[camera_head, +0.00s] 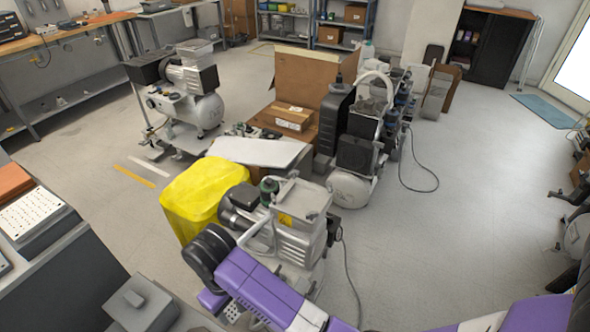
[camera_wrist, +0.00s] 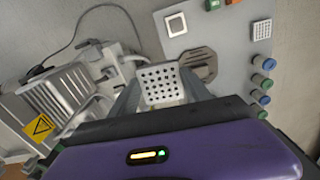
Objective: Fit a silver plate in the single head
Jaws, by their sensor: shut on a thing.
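A silver plate with a grid of holes (camera_wrist: 162,86) sits between the fingertips of my gripper (camera_wrist: 165,92) in the wrist view. The gripper is shut on it. A silver compressor head with a yellow warning triangle (camera_wrist: 38,127) is at the left of the wrist view, apart from the plate. The same compressor (camera_head: 298,215) stands beside my arm in the head view. My arm hides part of it, and the fingertips are hard to make out there. I cannot tell from the pictures whether this is the single head.
A grey panel (camera_wrist: 225,65) holds an octagonal part (camera_wrist: 197,62), square pieces and several coloured knobs (camera_wrist: 262,84). A yellow bin (camera_head: 195,195), another compressor (camera_head: 350,150) and a cardboard box (camera_head: 300,78) crowd the area behind. A cable (camera_head: 415,183) lies on open floor at right.

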